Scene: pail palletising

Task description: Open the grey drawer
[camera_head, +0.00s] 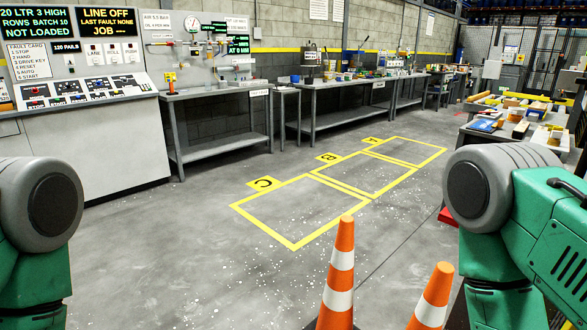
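I cannot make out a grey drawer for certain in the head view. A grey front with a dark line (10,128) shows at the far left, below the control console, but I cannot tell whether it is a drawer. Green and grey links of my two arms show at the left and right edges. Neither gripper is in the picture, so what they hold is hidden.
A control console (82,91) stands at the left. Grey workbenches (215,90) line the back wall. A cluttered table (480,133) stands at the right. Two orange cones (343,268) are close in front. The yellow-marked floor bays (300,208) are empty.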

